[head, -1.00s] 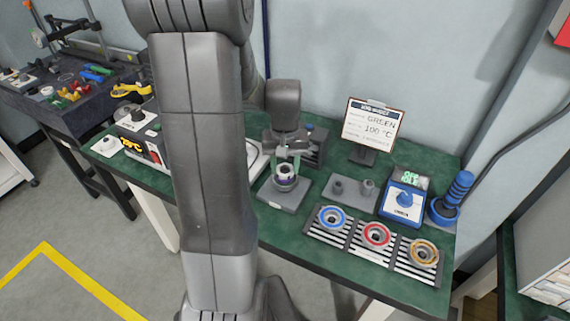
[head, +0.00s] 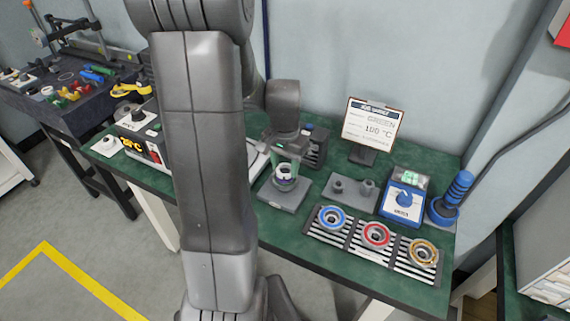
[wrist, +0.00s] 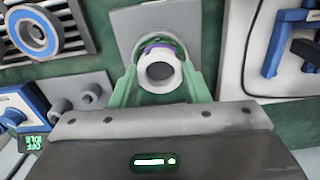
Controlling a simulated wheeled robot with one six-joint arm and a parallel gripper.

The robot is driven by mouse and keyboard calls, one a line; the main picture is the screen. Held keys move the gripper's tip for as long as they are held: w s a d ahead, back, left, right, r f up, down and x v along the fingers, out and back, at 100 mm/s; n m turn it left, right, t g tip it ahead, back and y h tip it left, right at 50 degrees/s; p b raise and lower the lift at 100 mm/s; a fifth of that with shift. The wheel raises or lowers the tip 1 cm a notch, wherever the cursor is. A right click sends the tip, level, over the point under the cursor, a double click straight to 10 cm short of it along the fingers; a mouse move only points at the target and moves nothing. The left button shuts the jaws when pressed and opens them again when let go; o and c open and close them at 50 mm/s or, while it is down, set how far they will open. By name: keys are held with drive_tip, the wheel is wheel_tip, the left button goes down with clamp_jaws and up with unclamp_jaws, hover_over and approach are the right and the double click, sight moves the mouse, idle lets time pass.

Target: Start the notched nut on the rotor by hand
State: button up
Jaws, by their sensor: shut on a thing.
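A pale grey ring, which looks like the notched nut (wrist: 160,70), sits between the green fingers of my gripper (wrist: 162,80) in the wrist view. My gripper (head: 287,171) is shut on it, over the grey base plate (head: 283,197) in the head view. A round part with a purple band (wrist: 160,46), likely the rotor, shows just behind the nut. The nut is on or very close to it; I cannot tell if the threads engage. The nut's notches are not clear, and the fingers hide its sides.
To the right are a grey block with two posts (head: 353,189), a blue device with a dial (head: 404,200) and a blue-handled tool (head: 456,192). Striped racks with blue (head: 332,217), red (head: 376,235) and amber (head: 424,251) rings lie in front. A sign (head: 372,125) stands behind.

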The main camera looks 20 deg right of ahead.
drive_tip(key=shift+s+a+f, duration=0.1)
drive_tip(key=shift+f, duration=0.1)
drive_tip(key=shift+m, duration=0.6)
drive_tip(key=o, duration=0.6)
drive_tip(key=shift+m, duration=0.5)
drive_tip(key=o, duration=0.5)
drive_tip(key=shift+r, duration=0.1)
wheel_tip(320, 180, up, 9)
drive_tip(key=p, duration=0.7)
